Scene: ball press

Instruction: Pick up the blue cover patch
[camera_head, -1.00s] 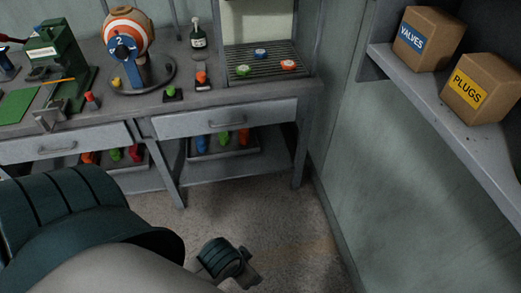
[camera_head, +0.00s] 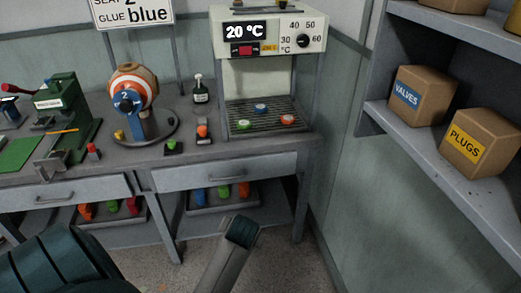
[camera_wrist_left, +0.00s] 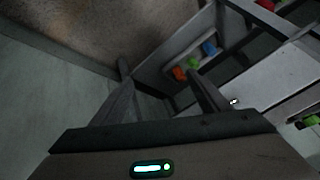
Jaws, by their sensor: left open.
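The blue cover patch (camera_head: 261,108) is a small round piece with a pale centre. In the head view one of my arm links is low in front of the table; no fingers show clearly. My right gripper is not seen.
The heater unit (camera_head: 270,38) reads 20 °C above the rack. A striped ball (camera_head: 132,82) on a stand, a green press (camera_head: 66,112) and a dark bottle (camera_head: 200,90) stand to the left. A shelf (camera_head: 450,170) with boxes juts out at right.

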